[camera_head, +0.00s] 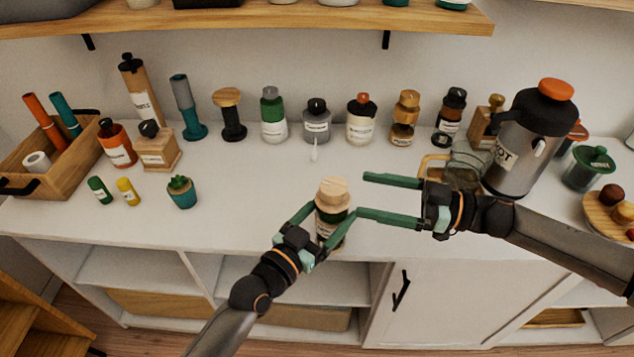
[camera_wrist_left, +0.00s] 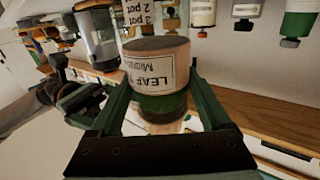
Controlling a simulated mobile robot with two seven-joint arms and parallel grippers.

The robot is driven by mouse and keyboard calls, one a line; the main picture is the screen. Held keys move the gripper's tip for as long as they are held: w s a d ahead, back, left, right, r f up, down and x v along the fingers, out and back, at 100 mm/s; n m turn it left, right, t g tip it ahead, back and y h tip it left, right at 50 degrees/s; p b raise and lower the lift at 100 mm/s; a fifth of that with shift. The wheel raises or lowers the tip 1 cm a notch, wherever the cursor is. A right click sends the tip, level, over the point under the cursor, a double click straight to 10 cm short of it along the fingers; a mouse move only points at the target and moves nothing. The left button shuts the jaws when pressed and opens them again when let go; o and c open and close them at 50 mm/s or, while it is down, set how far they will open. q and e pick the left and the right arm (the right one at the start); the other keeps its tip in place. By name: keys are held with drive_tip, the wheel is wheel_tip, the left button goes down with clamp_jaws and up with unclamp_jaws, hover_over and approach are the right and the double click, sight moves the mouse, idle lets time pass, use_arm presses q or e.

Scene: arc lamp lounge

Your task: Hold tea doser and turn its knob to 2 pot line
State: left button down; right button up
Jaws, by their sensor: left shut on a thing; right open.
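The tea doser (camera_head: 331,211) stands near the counter's front edge, with a light wooden knob (camera_head: 333,188) on top. Above the label there, "2 pot" and "3 pot" markings show; the mark the knob is set to cannot be read. My left gripper (camera_head: 328,222) is shut around the doser's body, one finger on each side. My right gripper (camera_head: 364,196) is open and empty, its fingertips just right of the knob, apart from it.
A glass jar (camera_head: 463,170) and a large steel pot (camera_head: 520,150) with an orange lid stand near my right arm. Several jars line the wall. A small potted succulent (camera_head: 182,193) and a wooden crate (camera_head: 75,165) are left.

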sight(317, 194)
drive_tip(key=a, duration=0.3)
drive_tip(key=w+a, duration=0.1)
drive_tip(key=a, duration=0.3)
drive_tip(key=w+a, duration=0.1)
drive_tip(key=a, duration=0.2)
drive_tip(key=shift+a, duration=0.2)
drive_tip(key=c, duration=1.4)
